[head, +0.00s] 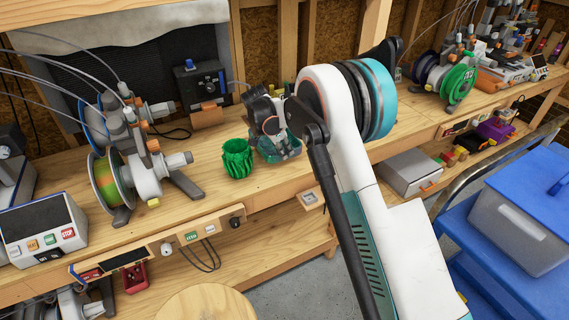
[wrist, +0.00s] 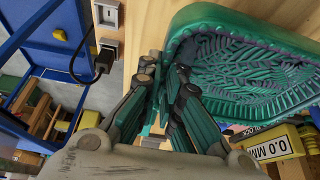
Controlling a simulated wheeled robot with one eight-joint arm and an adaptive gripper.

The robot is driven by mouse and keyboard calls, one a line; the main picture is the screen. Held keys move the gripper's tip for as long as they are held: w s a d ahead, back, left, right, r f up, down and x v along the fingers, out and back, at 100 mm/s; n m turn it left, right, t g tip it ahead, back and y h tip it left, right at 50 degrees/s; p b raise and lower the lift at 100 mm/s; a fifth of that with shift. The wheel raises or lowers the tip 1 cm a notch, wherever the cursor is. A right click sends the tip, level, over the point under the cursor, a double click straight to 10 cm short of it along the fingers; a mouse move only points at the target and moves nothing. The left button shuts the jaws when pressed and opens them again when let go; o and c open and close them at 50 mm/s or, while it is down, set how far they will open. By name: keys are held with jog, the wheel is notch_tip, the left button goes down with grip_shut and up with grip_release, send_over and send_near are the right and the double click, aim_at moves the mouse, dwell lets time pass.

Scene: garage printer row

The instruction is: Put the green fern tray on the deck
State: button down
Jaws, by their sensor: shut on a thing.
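The green fern tray (wrist: 245,75) is a teal-green dish with rounded corners and a raised fern-leaf pattern inside, large in the wrist view. In the head view it shows as a small teal shape (head: 288,154) at the workbench, partly hidden by my gripper. My gripper (head: 268,133) is above it, shut on its near edge. In the wrist view the fingers (wrist: 167,78) meet at the tray's left end. I cannot tell whether the tray touches the bench. No surface is marked as the deck; a blue cart (head: 463,228) with a flat top stands at right.
A green ribbed pot (head: 237,158) stands on the wooden bench (head: 208,190) just left of the tray. Spool holders (head: 112,185) fill the bench's left. A clear bin (head: 515,225) with a blue lid sits on the cart. A grey box (head: 409,171) is on the lower shelf.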

notch_tip(320, 180, down, 5)
jog(key=shift+r+b, duration=0.1)
jog(key=shift+b, duration=0.5)
jog(key=c, duration=1.8)
grip_release()
